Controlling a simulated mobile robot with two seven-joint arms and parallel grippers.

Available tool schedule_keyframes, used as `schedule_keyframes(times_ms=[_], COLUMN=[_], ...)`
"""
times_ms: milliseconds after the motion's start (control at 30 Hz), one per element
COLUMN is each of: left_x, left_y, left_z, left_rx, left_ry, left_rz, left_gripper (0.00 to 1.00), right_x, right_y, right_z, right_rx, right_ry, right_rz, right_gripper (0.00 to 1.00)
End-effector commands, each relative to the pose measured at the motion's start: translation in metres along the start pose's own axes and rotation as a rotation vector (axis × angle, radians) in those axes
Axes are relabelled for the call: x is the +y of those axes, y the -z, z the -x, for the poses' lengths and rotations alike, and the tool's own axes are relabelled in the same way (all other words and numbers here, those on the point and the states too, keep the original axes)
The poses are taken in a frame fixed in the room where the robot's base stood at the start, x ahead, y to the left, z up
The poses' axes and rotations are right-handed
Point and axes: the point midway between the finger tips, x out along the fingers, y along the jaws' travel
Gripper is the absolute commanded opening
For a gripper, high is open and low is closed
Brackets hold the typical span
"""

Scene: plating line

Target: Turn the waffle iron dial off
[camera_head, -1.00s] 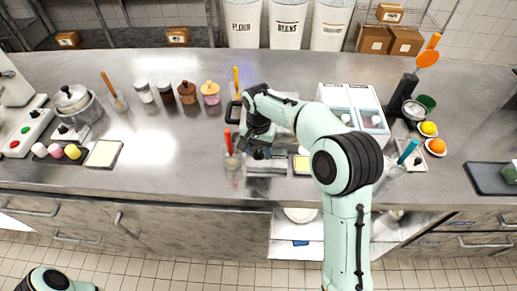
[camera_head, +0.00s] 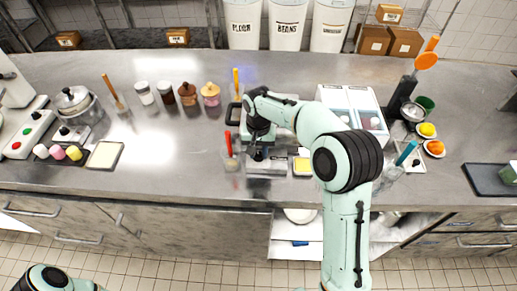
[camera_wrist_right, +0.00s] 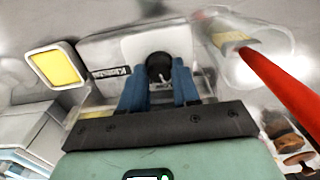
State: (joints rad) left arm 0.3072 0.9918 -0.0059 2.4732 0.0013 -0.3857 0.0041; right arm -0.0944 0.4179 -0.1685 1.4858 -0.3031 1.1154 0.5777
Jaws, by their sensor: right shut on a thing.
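The waffle iron (camera_head: 266,170) is a silver metal box near the counter's front edge, partly covered by my right arm. Its black round dial (camera_wrist_right: 159,67) sits on a pale panel in the right wrist view. My right gripper (camera_wrist_right: 160,88) has its two blue fingers on either side of the dial and is shut on it. In the head view my right gripper (camera_head: 258,148) is over the front of the waffle iron, and the dial is small there. I cannot read the dial's setting. My left gripper is out of view.
A clear cup with a red-handled tool (camera_head: 229,158) stands close left of the waffle iron. A yellow-filled square dish (camera_head: 302,166) is close on its right. Jars stand behind to the left, and a white bin (camera_head: 350,103) behind to the right.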

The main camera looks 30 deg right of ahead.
Motion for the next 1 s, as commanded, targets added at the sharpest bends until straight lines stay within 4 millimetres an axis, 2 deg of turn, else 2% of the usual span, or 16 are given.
schedule_keyframes(times_ms=[600, 1000], left_x=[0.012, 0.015], left_y=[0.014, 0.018], left_z=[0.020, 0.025], left_rx=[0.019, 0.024], left_ry=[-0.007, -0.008], left_rz=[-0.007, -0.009], left_gripper=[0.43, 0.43], right_x=[0.000, 0.000], right_y=[0.000, 0.000], right_z=[0.001, 0.001], right_rx=[0.000, -0.001], right_ry=[0.000, 0.000], right_rz=[0.555, 0.753], right_gripper=[0.00, 0.00])
